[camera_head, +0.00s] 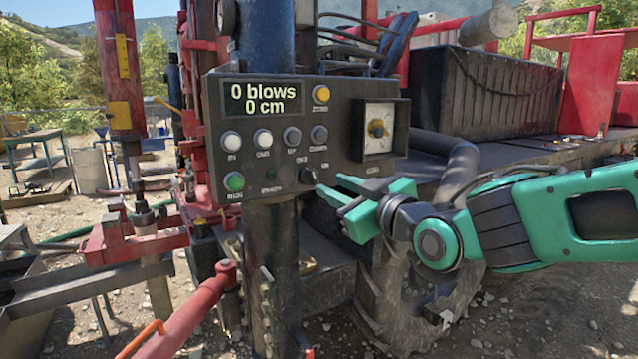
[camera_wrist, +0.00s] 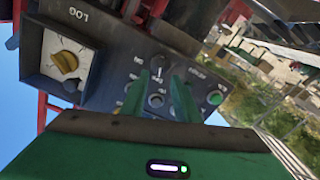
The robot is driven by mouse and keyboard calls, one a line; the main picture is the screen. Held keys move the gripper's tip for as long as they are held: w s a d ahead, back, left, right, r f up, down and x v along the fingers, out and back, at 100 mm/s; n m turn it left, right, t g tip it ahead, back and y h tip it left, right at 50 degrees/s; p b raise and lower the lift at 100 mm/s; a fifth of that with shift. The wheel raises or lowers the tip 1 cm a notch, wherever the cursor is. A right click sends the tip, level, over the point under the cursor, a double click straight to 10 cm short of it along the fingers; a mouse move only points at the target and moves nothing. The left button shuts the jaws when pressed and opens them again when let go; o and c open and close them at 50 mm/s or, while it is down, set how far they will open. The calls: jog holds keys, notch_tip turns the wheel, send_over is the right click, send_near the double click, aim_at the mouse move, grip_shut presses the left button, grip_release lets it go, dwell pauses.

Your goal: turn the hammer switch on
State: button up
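The control panel (camera_head: 262,146) is a dark box on a post in the middle of the head view. A small black rotary switch (camera_head: 308,175) sits at its lower right, with small labels around it; I cannot tell clearly which way its pointer is turned. It also shows in the wrist view (camera_wrist: 159,68), near my fingertips. My gripper (camera_head: 328,187) is green and comes from the right, its fingertips just right of and slightly below the switch. In the wrist view, its two fingers (camera_wrist: 160,80) stand apart with a gap between them. Contact with the switch cannot be told.
The display (camera_head: 262,98) reads "0 blows 0 cm". Several round buttons surround the switch, including a green one (camera_head: 234,181) and a yellow one (camera_head: 321,92). A dial (camera_head: 378,128) in a raised frame is above right. A red lever (camera_head: 195,310) stands below left.

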aim_at(316, 178)
jog(key=x, duration=0.7)
grip_shut()
